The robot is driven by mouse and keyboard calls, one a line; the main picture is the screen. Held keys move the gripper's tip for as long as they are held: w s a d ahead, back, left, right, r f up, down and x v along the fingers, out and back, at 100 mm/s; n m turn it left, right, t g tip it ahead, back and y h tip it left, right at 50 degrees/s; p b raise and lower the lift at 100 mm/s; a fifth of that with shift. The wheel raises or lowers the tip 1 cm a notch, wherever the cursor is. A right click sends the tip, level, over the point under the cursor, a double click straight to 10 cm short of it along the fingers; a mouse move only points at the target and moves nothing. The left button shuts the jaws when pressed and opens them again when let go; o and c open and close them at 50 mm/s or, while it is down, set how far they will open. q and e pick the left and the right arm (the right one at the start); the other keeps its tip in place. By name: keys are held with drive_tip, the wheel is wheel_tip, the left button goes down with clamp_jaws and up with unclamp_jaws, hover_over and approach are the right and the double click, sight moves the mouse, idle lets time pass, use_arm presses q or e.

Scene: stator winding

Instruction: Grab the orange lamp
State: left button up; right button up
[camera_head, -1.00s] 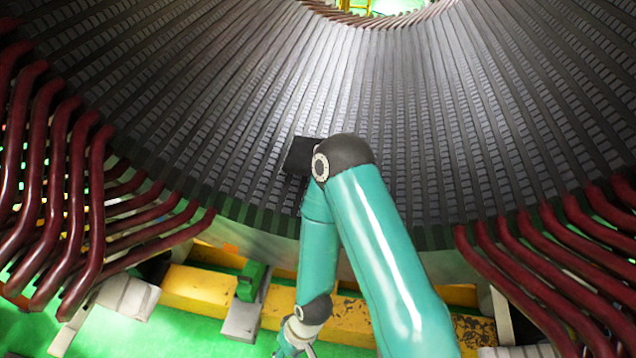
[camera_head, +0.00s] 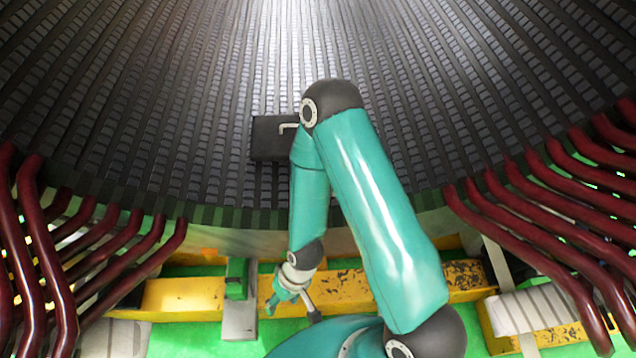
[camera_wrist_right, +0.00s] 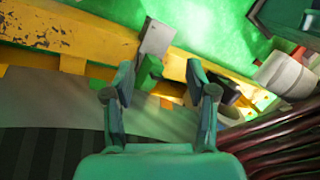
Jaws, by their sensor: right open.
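I cannot make out an orange lamp in either view. My right gripper (camera_wrist_right: 160,78) is open and empty in the wrist view. Its two teal fingers are spread, with a grey plate and a green block of the yellow frame beyond them. In the head view the right arm bends over at its dark elbow and its wrist (camera_head: 298,268) hangs in front of the yellow beam. My left gripper is not in view.
The curved dark stator wall (camera_head: 430,110) fills the back. A black case (camera_head: 268,140) with a light handle is against it, partly behind my arm. Dark red bent bars (camera_head: 40,260) stand at left and right. A yellow beam (camera_head: 185,297) crosses low over the green floor.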

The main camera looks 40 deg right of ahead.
drive_tip(key=o, duration=0.6)
drive_tip(key=w+d+r+n, duration=0.2)
drive_tip(key=w+d+n, duration=0.1)
drive_tip(key=w+d, duration=0.3)
drive_tip(key=w, duration=0.2)
drive_tip(key=shift+w, duration=0.4)
drive_tip(key=w+d+r+n+h, duration=0.1)
drive_tip(key=w+d+r+n, duration=0.1)
drive_tip(key=d+r, duration=0.3)
drive_tip(key=w+d+r+n+h, duration=0.1)
drive_tip(key=w+d+r+n, duration=0.2)
drive_tip(key=d+r, duration=0.3)
drive_tip(key=w+d+r+n+h, duration=0.2)
drive_tip(key=w+d+r, duration=0.2)
drive_tip(key=d, duration=0.9)
drive_tip(key=shift+r+n+g+b, duration=0.3)
drive_tip(key=shift+r+n, duration=0.1)
drive_tip(key=shift+r, duration=0.3)
wheel_tip(320, 180, down, 10)
drive_tip(key=shift+w+f+p, duration=0.1)
drive_tip(key=shift+p, duration=0.3)
drive_tip(key=shift+f+p, duration=0.7)
drive_tip(key=shift+f, duration=2)
